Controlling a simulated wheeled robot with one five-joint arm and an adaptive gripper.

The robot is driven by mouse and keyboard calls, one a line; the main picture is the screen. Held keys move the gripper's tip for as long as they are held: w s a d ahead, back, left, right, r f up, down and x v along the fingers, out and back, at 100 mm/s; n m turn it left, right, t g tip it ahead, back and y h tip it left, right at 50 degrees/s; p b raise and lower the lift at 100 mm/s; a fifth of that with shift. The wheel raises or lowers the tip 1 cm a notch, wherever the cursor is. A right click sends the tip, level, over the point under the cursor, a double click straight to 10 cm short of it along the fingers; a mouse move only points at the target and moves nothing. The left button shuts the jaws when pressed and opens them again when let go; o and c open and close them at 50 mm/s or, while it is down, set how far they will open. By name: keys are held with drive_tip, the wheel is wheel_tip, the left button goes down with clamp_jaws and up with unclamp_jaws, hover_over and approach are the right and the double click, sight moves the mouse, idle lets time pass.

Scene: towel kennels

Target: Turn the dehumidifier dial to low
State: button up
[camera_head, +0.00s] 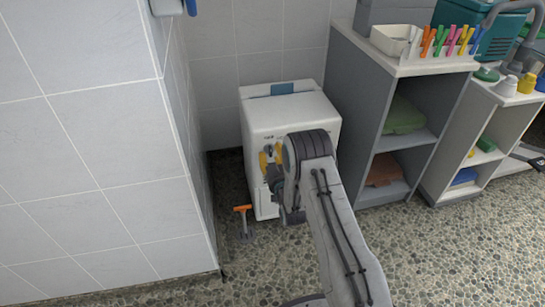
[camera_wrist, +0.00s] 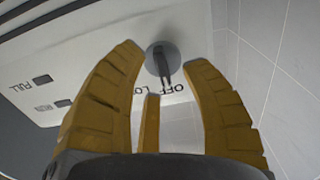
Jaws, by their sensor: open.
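The white dehumidifier (camera_head: 285,115) stands on the floor in the corner, between the tiled wall and a grey shelf. In the wrist view its front panel (camera_wrist: 110,30) shows a round grey dial (camera_wrist: 162,58) with a raised bar. The bar points down in the picture, toward the printed OFF. The start of a label, "LO", shows to the left of OFF, partly hidden by a finger. My gripper (camera_wrist: 165,57) has yellow fingers, spread open to either side of the dial; contact cannot be told. In the head view my gripper (camera_head: 268,160) is at the dehumidifier's front, partly hidden by my arm.
A tiled wall (camera_head: 85,150) stands close on the left. An orange-handled tool (camera_head: 243,209) is on the floor left of the dehumidifier. The grey shelf (camera_head: 355,110) on the right holds folded towels, a white bin and coloured pegs. The pebbled floor in front is clear.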

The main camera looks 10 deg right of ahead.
drive_tip(key=shift+w, duration=0.55)
clamp_jaws()
